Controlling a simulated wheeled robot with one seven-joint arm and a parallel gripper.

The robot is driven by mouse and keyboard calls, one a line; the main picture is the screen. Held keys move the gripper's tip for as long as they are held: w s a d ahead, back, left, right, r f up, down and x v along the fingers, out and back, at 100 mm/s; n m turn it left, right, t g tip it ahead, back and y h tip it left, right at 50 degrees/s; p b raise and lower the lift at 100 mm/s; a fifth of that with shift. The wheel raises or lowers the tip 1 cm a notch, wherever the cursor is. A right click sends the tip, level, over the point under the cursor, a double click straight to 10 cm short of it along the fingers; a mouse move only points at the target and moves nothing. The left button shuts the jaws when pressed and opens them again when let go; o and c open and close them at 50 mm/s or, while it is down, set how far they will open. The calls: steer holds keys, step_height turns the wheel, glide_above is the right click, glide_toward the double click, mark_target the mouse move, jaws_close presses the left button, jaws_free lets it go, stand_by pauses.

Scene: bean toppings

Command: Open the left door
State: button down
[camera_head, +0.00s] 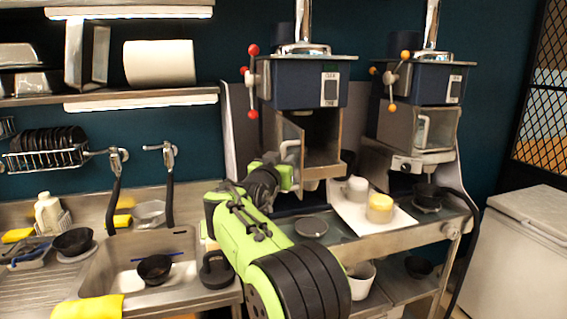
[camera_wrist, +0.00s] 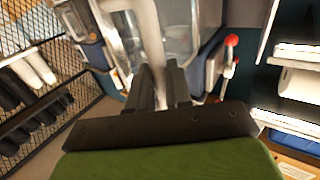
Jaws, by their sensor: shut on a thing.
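The left machine (camera_head: 305,85) has a blue top and a metal compartment below. Its left door (camera_head: 292,132) stands partly swung out to the left, with the compartment's inside (camera_head: 322,130) showing. The door's pale handle (camera_head: 289,147) is on its face, and my gripper (camera_head: 287,160) is at it. In the wrist view my gripper's dark fingers (camera_wrist: 160,88) are shut on the pale handle bar (camera_wrist: 150,38). The exact contact is partly hidden by the fingers.
The right machine (camera_head: 418,85) stands beside it, its door (camera_head: 436,128) apparently closed. A white tray (camera_head: 365,222) with cups lies on the counter below. A sink (camera_head: 135,270) is at the left, and a white chest (camera_head: 520,240) at the right.

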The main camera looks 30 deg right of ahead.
steer(key=shift+r, duration=0.35)
steer(key=c, duration=1.3)
jaws_free()
steer(key=shift+w+d+f, duration=0.1)
steer(key=shift+o, duration=0.7)
steer(key=shift+w+d+f, duration=0.2)
steer(key=shift+w, duration=0.05)
steer(key=b+v, duration=0.3)
steer(key=v, duration=1.3)
steer(key=s+a+f+n+g+y, duration=0.2)
steer(key=s+a+f+n+y, duration=0.1)
steer(key=s+f, duration=0.4)
steer(key=s+a+f+n+g+y, duration=0.2)
steer(key=s+f+y, duration=0.4)
steer(key=s, duration=0.5)
steer(key=s+a+f+n+g+y, duration=0.2)
steer(key=s+a+f+n+y, duration=0.2)
steer(key=s+f, duration=0.5)
steer(key=shift+a+f+n+y, duration=0.3)
steer(key=shift+a+f+n, duration=0.1)
steer(key=shift+a+f, duration=0.1)
